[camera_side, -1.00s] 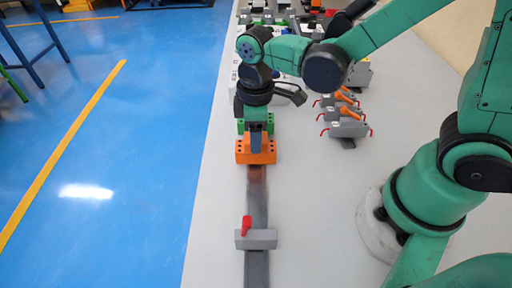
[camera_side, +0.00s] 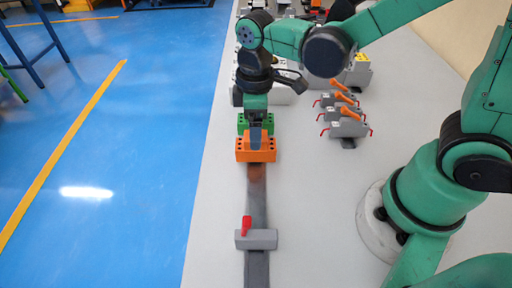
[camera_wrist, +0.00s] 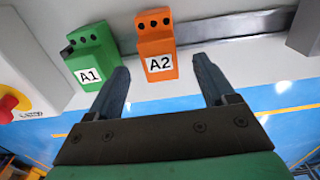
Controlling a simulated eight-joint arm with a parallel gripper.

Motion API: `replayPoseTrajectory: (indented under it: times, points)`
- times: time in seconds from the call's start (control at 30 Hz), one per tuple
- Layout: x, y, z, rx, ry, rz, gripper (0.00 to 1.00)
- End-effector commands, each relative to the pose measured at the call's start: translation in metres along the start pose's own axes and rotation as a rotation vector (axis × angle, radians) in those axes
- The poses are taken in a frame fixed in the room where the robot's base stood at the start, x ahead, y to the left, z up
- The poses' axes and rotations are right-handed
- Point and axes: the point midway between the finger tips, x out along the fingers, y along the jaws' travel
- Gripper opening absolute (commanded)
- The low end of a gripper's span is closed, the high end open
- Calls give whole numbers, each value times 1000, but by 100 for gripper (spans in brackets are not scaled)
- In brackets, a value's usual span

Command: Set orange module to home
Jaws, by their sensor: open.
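The orange module (camera_side: 256,154), labelled A2 in the wrist view (camera_wrist: 160,62), sits on the grey metal rail (camera_side: 257,195). The green module (camera_side: 241,124), labelled A1 in the wrist view (camera_wrist: 90,65), stands close beside it, on the far side in the side view. My gripper (camera_side: 256,143) points down at the orange module. In the wrist view my gripper (camera_wrist: 160,68) is open, with one finger on each side of the orange module. Visible gaps separate the fingers from it there. The side view does not clearly show the fingertips' height.
A grey stop with a red lever (camera_side: 256,239) sits across the rail nearer the side camera. Grey blocks with orange levers (camera_side: 345,115) stand to the right. A box with a red button (camera_wrist: 22,95) is beside the green module. The rail between orange module and stop is clear.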

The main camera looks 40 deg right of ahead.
Motion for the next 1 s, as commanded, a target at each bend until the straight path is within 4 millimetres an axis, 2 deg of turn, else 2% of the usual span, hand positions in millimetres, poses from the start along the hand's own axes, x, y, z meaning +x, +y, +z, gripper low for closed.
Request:
replayPoseTrajectory:
  times: [0.1,0.3,0.63,0.7,0.77,0.87,1.0]
  points:
    - [-16,0,0,0,0,0,76]
    - [-34,0,0,0,1,0,76]
    - [-38,0,0,0,1,0,76]
    - [-38,0,0,-5,1,0,89]
    - [-38,0,0,-35,1,0,89]
    - [-37,0,0,-181,0,0,89]
    - [-36,0,0,-573,0,0,89]
